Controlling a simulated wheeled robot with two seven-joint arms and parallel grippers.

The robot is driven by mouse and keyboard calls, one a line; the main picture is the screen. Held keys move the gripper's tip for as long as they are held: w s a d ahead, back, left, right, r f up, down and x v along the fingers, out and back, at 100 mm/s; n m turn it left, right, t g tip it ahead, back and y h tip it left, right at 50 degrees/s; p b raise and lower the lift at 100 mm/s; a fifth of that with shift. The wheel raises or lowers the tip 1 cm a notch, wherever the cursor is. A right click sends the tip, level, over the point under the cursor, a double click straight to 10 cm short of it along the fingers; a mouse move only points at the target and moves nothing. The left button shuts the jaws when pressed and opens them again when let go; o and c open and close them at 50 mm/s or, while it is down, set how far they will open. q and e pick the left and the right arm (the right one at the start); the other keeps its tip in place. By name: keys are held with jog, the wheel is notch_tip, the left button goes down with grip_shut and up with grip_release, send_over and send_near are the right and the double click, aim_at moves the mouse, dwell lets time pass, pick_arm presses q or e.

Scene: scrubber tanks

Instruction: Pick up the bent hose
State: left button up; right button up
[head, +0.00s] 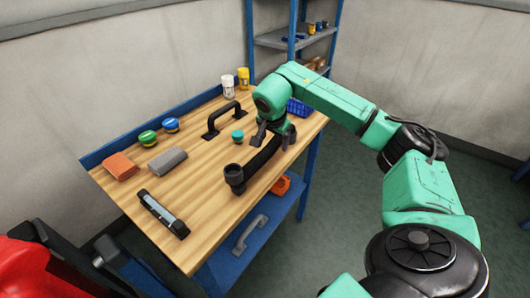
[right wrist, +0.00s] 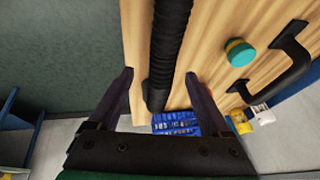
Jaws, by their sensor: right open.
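The bent hose (head: 255,170) is black and ribbed and lies on the wooden bench top near its front right edge, with an open round end towards the front. It also shows in the right wrist view (right wrist: 168,45), running up between the fingers. My right gripper (head: 272,138) is open over the hose's far part, one finger on each side, and hides some of it. In the right wrist view the open fingers (right wrist: 159,76) stand apart from the hose on both sides. I cannot tell how high they are above the bench. My left gripper is not in view.
An orange item (head: 281,185) sits on the lower shelf.

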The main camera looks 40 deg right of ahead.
aim_at(274, 142)
jog(key=x, duration=0.1)
jog(key=p+x, duration=0.1)
jog(key=x, duration=0.2)
jog(key=shift+w+d+f, duration=0.25)
jog(key=shift+w, duration=0.1)
jog(key=shift+d+f, duration=0.1)
jog(key=shift+f, duration=0.15)
jog(key=c, duration=1)
grip_shut()
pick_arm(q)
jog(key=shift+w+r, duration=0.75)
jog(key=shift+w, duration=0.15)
pick_arm(e)
jog(key=shift+r, duration=0.1)
